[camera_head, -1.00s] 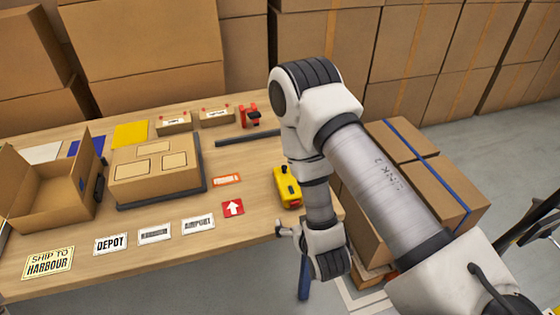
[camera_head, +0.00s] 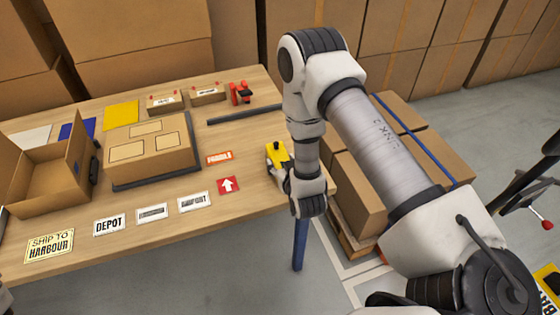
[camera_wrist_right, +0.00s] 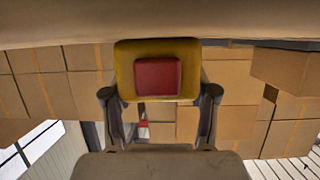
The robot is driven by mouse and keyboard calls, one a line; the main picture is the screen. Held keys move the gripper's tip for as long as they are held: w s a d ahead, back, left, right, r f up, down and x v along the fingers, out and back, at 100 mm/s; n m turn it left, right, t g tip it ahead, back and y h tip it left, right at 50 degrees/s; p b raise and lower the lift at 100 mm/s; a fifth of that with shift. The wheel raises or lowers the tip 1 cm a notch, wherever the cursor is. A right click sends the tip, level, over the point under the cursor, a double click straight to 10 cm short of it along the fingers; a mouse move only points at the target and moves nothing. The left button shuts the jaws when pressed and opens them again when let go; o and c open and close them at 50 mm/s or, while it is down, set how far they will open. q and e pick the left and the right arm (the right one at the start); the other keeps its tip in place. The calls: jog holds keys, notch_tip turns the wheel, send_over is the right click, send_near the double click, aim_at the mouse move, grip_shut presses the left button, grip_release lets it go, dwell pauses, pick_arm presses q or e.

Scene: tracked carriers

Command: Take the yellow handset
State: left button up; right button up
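The yellow handset (camera_head: 276,154) lies near the right end of the wooden table, partly hidden by my right arm. In the right wrist view the yellow handset (camera_wrist_right: 125,73) shows a red patch facing the camera. My right gripper (camera_head: 280,174) is at the handset's near end in the head view, mostly hidden behind my wrist. In the right wrist view the two fingers of the right gripper (camera_wrist_right: 158,100) stand wide apart, one at each side of the handset, with slight gaps showing.
A closed carton (camera_head: 150,155) and an open carton (camera_head: 45,190) stand on the table (camera_head: 110,255) to the left. Labels lie along its front. A dark bar (camera_head: 245,114) and a red tool (camera_head: 240,94) lie behind the handset. Strapped cartons (camera_head: 440,165) stand right of the table.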

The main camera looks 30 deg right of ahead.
jog(key=shift+c, duration=0.7)
